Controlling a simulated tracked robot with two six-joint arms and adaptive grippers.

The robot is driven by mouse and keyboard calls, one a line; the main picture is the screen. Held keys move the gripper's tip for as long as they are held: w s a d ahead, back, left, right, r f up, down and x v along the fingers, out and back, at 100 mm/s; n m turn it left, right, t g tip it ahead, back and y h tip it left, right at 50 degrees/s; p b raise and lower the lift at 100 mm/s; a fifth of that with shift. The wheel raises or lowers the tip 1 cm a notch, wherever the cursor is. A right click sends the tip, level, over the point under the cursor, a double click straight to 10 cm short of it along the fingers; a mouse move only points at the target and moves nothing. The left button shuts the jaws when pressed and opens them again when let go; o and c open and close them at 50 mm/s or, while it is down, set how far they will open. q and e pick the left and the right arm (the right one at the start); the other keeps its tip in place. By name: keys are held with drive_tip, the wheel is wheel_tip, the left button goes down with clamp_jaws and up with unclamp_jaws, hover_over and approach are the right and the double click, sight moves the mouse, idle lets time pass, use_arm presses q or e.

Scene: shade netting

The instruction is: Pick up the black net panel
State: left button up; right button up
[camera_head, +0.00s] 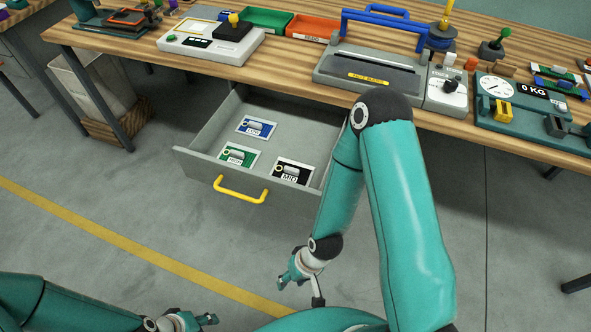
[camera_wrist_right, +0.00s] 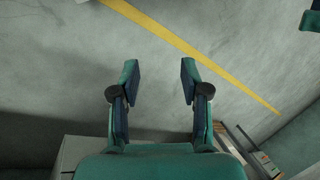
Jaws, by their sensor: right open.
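The black net panel (camera_head: 292,172), labelled MID, lies flat in the open grey drawer (camera_head: 190,163), near its front right corner. A blue panel (camera_head: 256,127) lies farther back, and a green panel (camera_head: 238,155) lies at the front left. Each panel has a pale roll-shaped piece on it. My right gripper (camera_head: 290,277) hangs outside the drawer, in front of it and over the floor. In the right wrist view it (camera_wrist_right: 159,75) is open and empty. My left gripper (camera_head: 203,319) is low at the bottom edge, far from the drawer; its jaw gap is unclear.
The drawer has a yellow handle (camera_head: 240,192) on its front. Above it, the wooden workbench (camera_head: 286,80) carries a grey machine with a blue handle (camera_head: 384,28), a scale (camera_head: 497,87) and trays. A bin (camera_head: 93,88) stands under the bench at left. The floor in front is clear.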

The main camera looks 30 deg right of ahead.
drive_tip(key=shift+a, duration=0.2)
drive_tip(key=shift+r, duration=0.1)
